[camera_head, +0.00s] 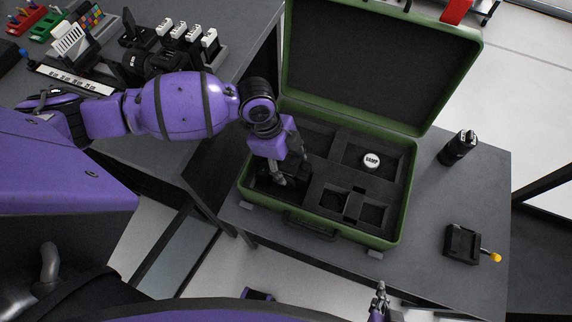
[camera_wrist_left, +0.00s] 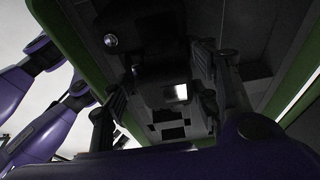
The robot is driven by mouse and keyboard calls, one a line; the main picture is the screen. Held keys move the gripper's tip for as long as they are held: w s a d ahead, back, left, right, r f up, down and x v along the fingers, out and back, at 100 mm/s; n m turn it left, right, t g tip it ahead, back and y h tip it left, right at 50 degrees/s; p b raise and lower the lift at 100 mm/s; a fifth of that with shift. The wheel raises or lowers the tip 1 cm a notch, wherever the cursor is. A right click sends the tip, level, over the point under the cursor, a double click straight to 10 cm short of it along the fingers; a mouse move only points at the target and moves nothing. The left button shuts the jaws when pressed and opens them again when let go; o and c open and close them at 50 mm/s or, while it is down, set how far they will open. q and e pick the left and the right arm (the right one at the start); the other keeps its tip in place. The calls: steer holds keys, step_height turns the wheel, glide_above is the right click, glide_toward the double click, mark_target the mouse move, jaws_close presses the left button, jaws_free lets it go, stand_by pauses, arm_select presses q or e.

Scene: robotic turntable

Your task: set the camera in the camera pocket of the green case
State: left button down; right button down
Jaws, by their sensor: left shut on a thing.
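The green case (camera_head: 405,225) lies open on the grey table, its lid tilted back. My left gripper (camera_head: 284,180) is down in the left compartment of the case, shut on the black camera (camera_head: 268,182). The camera is mostly hidden by the gripper and dark against the black foam; I cannot tell whether it touches the pocket floor. In the left wrist view the dark camera body (camera_wrist_left: 160,62) shows between the fingers, with a bright rectangle on or below it. My right gripper (camera_head: 380,298) is at the bottom edge, outside the case; its opening is unclear.
A round white-topped item (camera_head: 371,160) sits in the right rear compartment; smaller front compartments show beside it. A black cylinder (camera_head: 458,147) and a black block with a yellow knob (camera_head: 462,244) stand right of the case. Another table (camera_head: 215,100) at left carries racks and black gear.

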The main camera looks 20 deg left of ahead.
arm_select(q)
steer(key=shift+w+f, duration=0.1)
steer(key=shift+f, duration=0.55)
steer(key=shift+f, duration=0.1)
steer(key=c, duration=0.7)
jaws_free()
steer(key=shift+f, duration=0.1)
steer(key=shift+o, duration=0.2)
steer(key=v, duration=1.2)
steer(key=shift+p, duration=0.45)
